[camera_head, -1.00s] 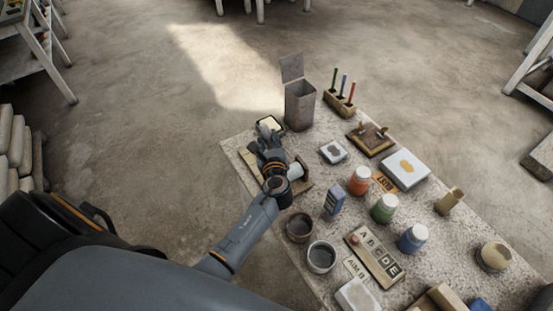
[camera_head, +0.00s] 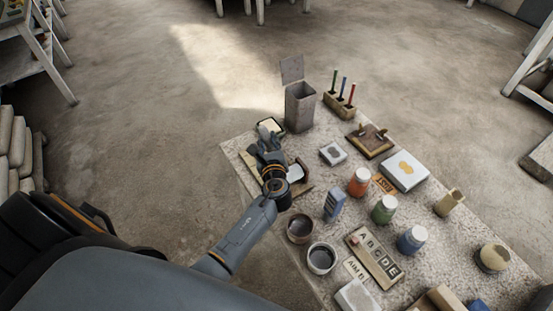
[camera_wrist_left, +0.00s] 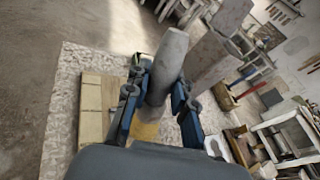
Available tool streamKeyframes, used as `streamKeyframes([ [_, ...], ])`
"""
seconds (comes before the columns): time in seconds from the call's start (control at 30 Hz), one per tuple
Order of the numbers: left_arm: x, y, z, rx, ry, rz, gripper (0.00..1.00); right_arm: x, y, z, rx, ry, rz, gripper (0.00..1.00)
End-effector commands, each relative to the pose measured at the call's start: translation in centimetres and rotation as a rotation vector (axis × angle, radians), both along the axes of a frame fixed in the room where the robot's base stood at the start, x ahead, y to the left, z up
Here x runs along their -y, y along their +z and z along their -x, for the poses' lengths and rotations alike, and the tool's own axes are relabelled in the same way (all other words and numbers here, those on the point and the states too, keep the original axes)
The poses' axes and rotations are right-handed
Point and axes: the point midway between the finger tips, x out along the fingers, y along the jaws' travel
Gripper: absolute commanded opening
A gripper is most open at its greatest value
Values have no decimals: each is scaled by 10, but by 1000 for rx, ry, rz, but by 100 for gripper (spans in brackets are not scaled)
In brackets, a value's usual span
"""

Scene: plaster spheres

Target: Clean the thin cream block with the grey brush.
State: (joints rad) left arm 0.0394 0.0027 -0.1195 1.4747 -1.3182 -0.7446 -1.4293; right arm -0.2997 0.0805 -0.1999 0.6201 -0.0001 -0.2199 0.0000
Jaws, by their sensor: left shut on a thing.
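My left gripper (camera_head: 268,148) is over the far left corner of the table. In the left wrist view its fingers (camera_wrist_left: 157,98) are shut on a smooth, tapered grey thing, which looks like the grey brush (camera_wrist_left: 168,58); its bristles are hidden. A cream-topped, dark-edged thing (camera_head: 270,126) shows just beyond the fingers in the head view. A small pale block with a grey patch (camera_head: 333,154) lies right of the gripper. A larger pale slab with an ochre patch (camera_head: 404,170) lies farther right. I cannot tell which is the thin cream block. My right gripper is out of view.
A tall grey open-lidded box (camera_head: 299,106) stands just behind the gripper. A pale wooden board (camera_wrist_left: 92,108) lies left. Two round pots (camera_head: 320,258), several paint jars (camera_head: 384,209) and a letter board (camera_head: 375,257) crowd the table nearer me.

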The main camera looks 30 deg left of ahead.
Motion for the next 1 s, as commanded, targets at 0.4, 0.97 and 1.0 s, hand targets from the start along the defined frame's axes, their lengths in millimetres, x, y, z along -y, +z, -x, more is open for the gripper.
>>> streamKeyframes([
  [0.4,-12,1,20,-1,1,-2,0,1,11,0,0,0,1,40],
  [0.97,-3,0,5,1,0,2,0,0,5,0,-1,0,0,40],
  [1.0,-1,0,2,1,0,2,0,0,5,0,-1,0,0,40],
])
